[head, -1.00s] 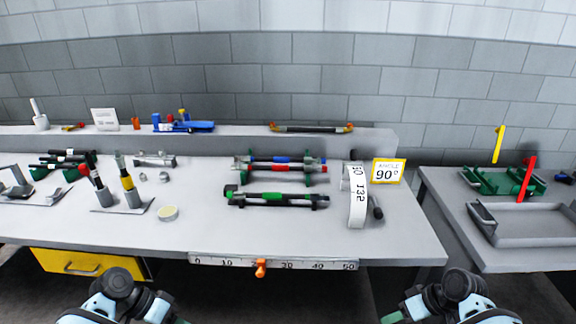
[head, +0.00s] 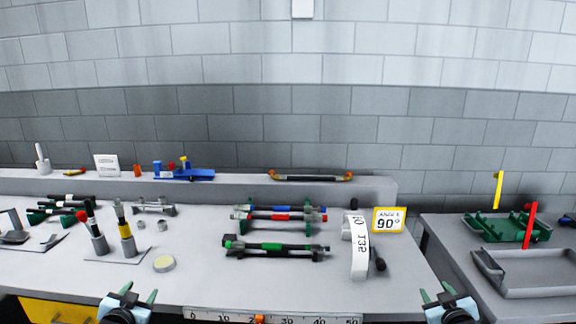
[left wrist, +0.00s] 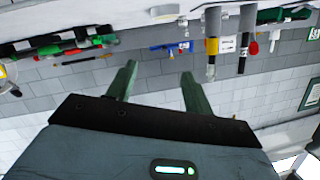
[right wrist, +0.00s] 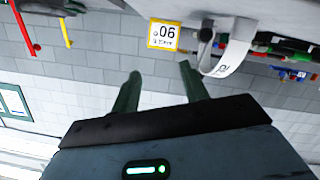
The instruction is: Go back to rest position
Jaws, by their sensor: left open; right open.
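My left gripper (head: 128,298) shows at the bottom left of the head view, in front of the bench's near edge. Its two green fingers are apart with nothing between them, as the left wrist view (left wrist: 157,80) also shows. My right gripper (head: 439,294) is at the bottom right of the head view, near the bench's right front corner. Its fingers are apart and empty, also in the right wrist view (right wrist: 158,85). Neither gripper touches anything that I can see.
A side table at right holds a grey tray (head: 535,285) and a green rack (head: 505,229).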

